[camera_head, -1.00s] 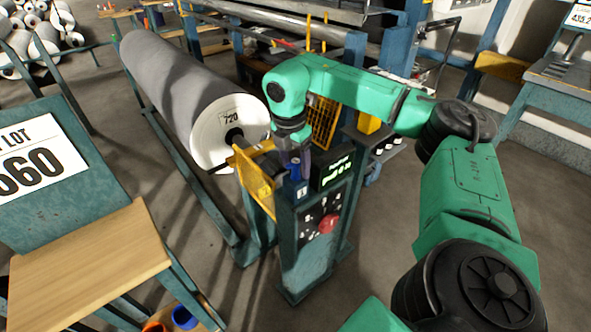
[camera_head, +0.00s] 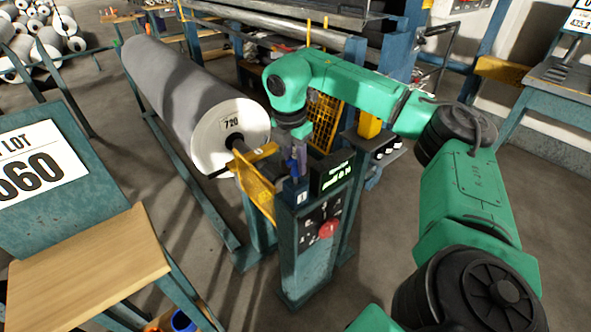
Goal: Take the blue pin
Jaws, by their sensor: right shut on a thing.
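The blue pin (camera_head: 292,167) stands upright at the top of the teal control post, beside the yellow guard. It is small, and its lower end is hard to make out. My right gripper (camera_head: 297,156) points down over the post top and is shut on the blue pin. The fingers are small and dark here and partly cover it. My left gripper is out of view.
The teal post (camera_head: 302,255) carries a lit display (camera_head: 336,176) and a red button (camera_head: 328,229). A yellow guard (camera_head: 254,187) and a large grey roll (camera_head: 185,95) are to its left. A wooden-topped stand (camera_head: 85,265) is at lower left.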

